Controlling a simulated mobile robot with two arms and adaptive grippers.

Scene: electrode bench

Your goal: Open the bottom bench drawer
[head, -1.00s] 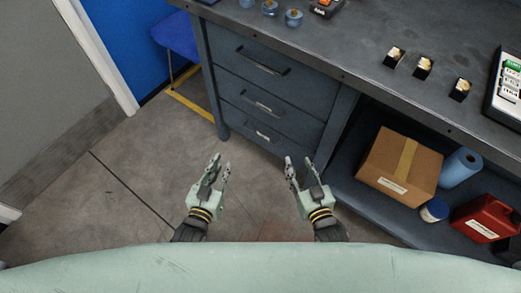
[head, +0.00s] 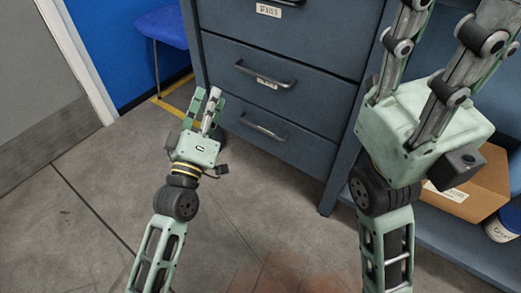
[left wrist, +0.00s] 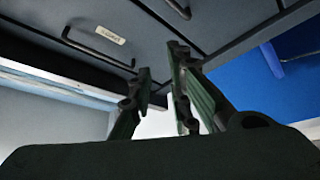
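The bench drawers stand in a grey-blue stack in the head view, all shut. The bottom drawer (head: 290,150) has a dark bar handle (head: 262,126). The middle drawer (head: 310,90) above it has a similar handle (head: 264,75) and a label. My left gripper (head: 205,94) is open and empty, left of the bottom drawer's handle and apart from it. Its parted fingers (left wrist: 161,60) also show in the left wrist view, with a labelled drawer handle (left wrist: 97,52) beyond them; I cannot tell which drawer that is. My right gripper (head: 455,12) is open and empty, raised close to the camera.
A cardboard box (head: 470,190) stands on the open lower shelf at right, partly hidden by my right arm, with a white-and-blue tub (head: 500,228) beside it. A blue chair (head: 162,27) stands behind the bench's left end. The floor before the drawers is clear.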

